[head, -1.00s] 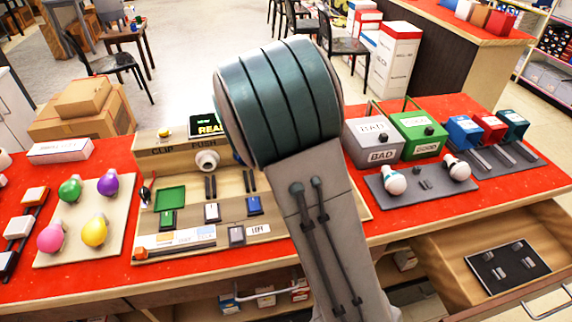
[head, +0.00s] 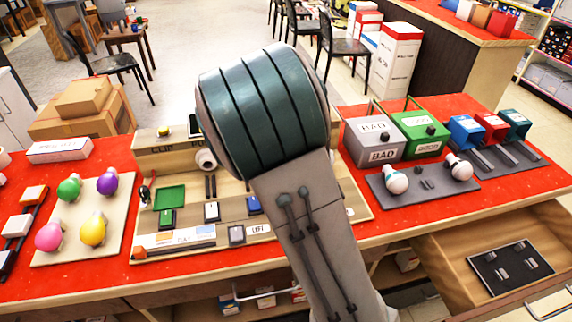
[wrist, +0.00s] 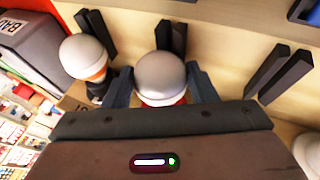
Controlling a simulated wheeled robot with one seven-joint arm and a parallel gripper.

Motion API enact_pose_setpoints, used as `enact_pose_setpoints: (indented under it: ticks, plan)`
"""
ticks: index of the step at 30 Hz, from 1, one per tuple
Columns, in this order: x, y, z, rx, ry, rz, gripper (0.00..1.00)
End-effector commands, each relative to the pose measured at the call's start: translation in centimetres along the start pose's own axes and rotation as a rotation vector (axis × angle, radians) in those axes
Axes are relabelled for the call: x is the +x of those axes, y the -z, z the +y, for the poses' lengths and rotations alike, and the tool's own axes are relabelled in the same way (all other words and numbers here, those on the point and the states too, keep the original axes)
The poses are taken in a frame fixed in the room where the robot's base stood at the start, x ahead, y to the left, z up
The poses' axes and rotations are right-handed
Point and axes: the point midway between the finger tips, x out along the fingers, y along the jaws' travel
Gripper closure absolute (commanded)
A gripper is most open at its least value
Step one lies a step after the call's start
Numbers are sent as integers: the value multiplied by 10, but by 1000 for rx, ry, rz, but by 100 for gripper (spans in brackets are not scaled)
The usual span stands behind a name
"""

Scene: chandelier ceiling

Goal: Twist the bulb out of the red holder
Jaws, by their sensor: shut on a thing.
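In the wrist view a white round bulb (wrist: 160,74) sits between the two dark fingers of my gripper (wrist: 160,84), which is shut on it. A little red shows just beneath the bulb, partly covered by my gripper's body; I cannot tell whether the bulb is still seated in a holder. In the head view my arm hides my gripper, the held bulb and any red holder.
A second white bulb (wrist: 83,57) with an orange band stands close left of my gripper. Upright dark posts (wrist: 280,75) stand nearby. The grey BAD box (head: 375,138), green box (head: 420,132) and a grey tray with two bulbs (head: 425,190) are to the right on the red table.

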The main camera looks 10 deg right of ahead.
Motion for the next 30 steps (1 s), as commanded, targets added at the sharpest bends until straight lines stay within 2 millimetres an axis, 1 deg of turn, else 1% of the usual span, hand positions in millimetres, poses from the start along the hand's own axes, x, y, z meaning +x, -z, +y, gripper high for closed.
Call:
enact_pose_setpoints:
  ticks: [13,30]
  plan:
    - [1,-2,-2,-14,-26,-2,70]
    - [-8,-23,-3,-14,-25,-2,70]
